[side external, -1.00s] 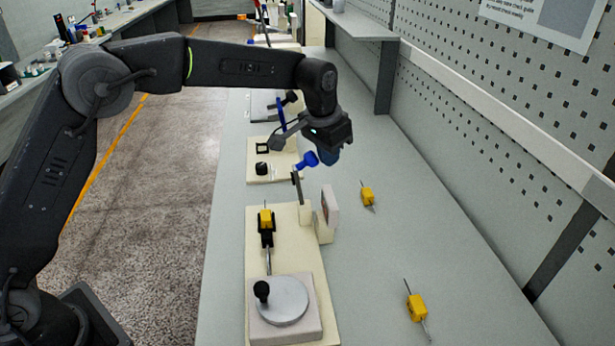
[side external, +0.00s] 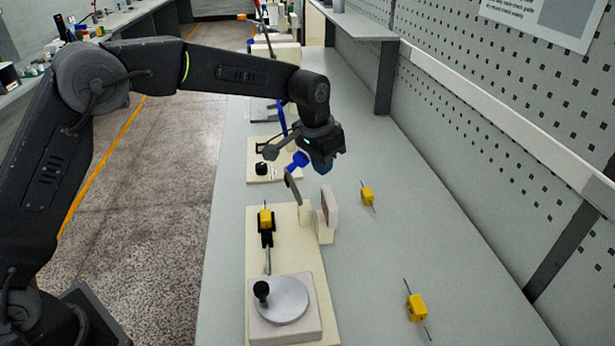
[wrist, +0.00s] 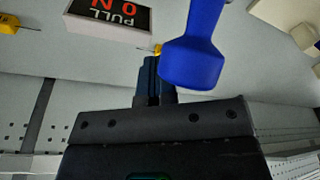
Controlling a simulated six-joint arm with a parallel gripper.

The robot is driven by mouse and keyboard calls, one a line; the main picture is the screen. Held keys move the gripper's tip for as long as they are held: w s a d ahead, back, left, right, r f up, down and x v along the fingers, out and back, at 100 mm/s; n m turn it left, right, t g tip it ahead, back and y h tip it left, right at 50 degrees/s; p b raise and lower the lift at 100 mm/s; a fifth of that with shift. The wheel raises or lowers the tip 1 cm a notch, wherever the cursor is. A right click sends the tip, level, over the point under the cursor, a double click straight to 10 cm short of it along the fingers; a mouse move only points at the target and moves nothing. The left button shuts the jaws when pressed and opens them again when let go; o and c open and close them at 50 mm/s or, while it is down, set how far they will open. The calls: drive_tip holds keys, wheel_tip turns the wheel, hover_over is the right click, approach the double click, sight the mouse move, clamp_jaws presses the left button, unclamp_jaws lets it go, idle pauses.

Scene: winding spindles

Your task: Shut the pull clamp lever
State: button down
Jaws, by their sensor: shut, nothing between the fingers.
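The pull clamp lever has a blue knob (side external: 298,160) on a dark arm (side external: 291,187). It stands up from a cream post (side external: 305,213) on the cream base board, tilted to the left. A white block (side external: 328,207) is beside the post. The wrist view shows a label on this block (wrist: 110,14) reading "PULL" and "ON". My gripper (side external: 322,165) is shut and empty, just right of the knob. In the wrist view the closed fingertips (wrist: 152,62) are close beside the blue knob (wrist: 193,60); I cannot tell whether they touch.
A yellow spindle (side external: 265,219) sits in a black holder on the board, before a grey disc (side external: 282,300) with a black crank knob. Yellow parts lie loose at right (side external: 367,197) and front right (side external: 417,308). A pegboard wall (side external: 500,110) bounds the right side.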

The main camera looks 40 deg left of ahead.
drive_tip(key=s+a, duration=0.7)
drive_tip(key=shift+s+a, duration=0.3)
drive_tip(key=shift+s, duration=0.05)
idle(1.4)
idle(0.7)
wheel_tip(320, 180, up, 8)
idle(0.7)
